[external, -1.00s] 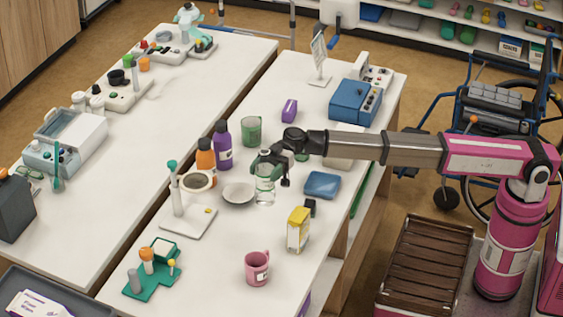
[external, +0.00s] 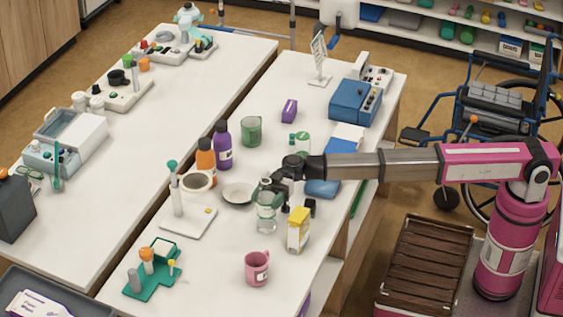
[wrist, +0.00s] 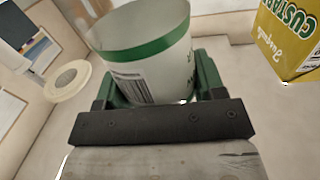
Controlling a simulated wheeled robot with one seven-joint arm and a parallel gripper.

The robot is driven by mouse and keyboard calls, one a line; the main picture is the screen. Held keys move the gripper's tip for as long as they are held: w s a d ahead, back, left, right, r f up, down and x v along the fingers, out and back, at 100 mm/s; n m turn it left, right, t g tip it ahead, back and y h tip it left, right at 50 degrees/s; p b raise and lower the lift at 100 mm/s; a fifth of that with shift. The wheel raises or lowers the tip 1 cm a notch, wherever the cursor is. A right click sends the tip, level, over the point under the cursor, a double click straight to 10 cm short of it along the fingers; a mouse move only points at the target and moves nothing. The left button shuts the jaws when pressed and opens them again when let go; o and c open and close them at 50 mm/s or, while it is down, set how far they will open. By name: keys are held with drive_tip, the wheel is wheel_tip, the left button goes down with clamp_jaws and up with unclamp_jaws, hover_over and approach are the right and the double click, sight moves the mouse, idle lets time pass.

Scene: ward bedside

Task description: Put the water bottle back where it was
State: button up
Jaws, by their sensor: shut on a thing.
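The water bottle (external: 266,213) is a clear, upright container with a green band. My gripper (external: 268,188) is shut on it over the near table, just to the right of the white dish. In the wrist view the bottle (wrist: 148,60) fills the space between the green fingers of my gripper (wrist: 155,88), and a barcode label shows on its side. Whether its base touches the table I cannot tell.
A yellow custard box (external: 299,230) stands close to the right of the bottle. A white dish (external: 238,194) lies just left, and a pink mug (external: 257,268) stands in front. Table between bottle and mug is bare.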

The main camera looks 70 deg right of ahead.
drive_tip(key=shift+f, duration=0.15)
drive_tip(key=o, duration=1.1)
drive_tip(key=shift+r, duration=0.2)
drive_tip(key=s+d, duration=0.1)
drive_tip(key=d, duration=0.6)
drive_tip(key=shift+d, duration=0.25)
